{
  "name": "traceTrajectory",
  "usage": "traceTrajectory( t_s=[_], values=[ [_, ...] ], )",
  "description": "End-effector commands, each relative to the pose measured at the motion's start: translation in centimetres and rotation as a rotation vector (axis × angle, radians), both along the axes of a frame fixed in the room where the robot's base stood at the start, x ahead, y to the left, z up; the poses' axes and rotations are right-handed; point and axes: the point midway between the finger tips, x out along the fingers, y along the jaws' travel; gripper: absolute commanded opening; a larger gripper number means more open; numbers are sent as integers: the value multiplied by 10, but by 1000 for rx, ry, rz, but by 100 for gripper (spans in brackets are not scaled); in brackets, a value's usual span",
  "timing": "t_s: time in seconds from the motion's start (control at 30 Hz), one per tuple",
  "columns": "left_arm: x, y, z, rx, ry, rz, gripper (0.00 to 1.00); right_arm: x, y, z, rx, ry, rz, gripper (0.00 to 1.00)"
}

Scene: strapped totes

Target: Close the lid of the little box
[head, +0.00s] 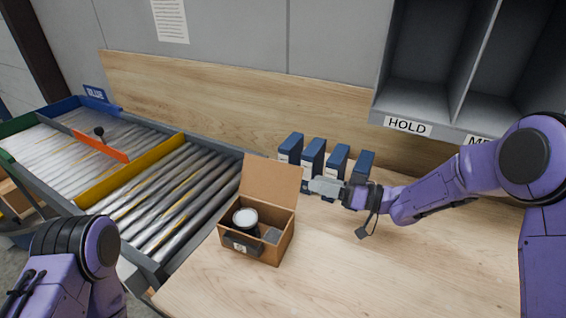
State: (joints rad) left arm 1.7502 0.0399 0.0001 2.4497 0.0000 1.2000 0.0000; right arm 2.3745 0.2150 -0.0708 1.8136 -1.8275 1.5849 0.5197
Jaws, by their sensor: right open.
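The little box (287,245) is brown and stands on the wooden table, left of centre. Its lid (270,181) is up, standing roughly upright at the back edge. Inside are a dark container with a white top (244,217) and a grey item (271,235). My right gripper (314,186) is open, just right of the lid's upper right edge, with its fingers pointing left. Whether it touches the lid I cannot tell. My left arm shows at the lower left, but its gripper is out of view.
Several dark blue boxes (337,162) stand in a row behind the right gripper. A roller conveyor (190,185) with coloured dividers runs along the left. Grey shelving labelled HOLD (407,126) hangs at upper right. The front right tabletop (400,275) is clear.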

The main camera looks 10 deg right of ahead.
Motion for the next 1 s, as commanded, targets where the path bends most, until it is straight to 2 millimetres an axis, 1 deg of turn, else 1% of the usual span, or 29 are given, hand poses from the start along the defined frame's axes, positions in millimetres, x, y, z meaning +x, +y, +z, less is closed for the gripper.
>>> traceTrajectory(
  t_s=[0.17, 0.2, 0.4, 0.57, 0.8, 0.83, 0.87, 0.9, 0.97, 1.0],
  values=[
    [-1, 0, 15, 0, 2, 0, 43, 17, 32, 3, -2, 1, 5, 51],
    [-1, 0, 18, 0, 2, 1, 43, 21, 41, 3, -1, 1, 5, 51],
    [0, 0, 30, -1, 1, 0, 43, 40, 74, 2, -2, 0, 2, 51],
    [0, 0, 32, 0, 0, 0, 43, 47, 86, 0, 0, 1, 0, 51],
    [0, 0, 32, -1, 1, 0, 43, 48, 87, -1, 0, 1, 0, 51],
    [0, 0, 32, -1, 1, 0, 43, 48, 87, -1, 0, 1, 0, 45],
    [0, 0, 32, -1, 1, 0, 43, 48, 87, -1, 0, 1, 0, 35],
    [0, 0, 32, -1, 1, 0, 43, 48, 87, 0, 0, 1, 0, 22],
    [0, 0, 32, 0, 0, 0, 43, 48, 87, -1, 0, 1, 0, 2],
    [0, 0, 32, 0, 0, 0, 43, 48, 87, -1, 0, 1, 0, 0]
  ],
)
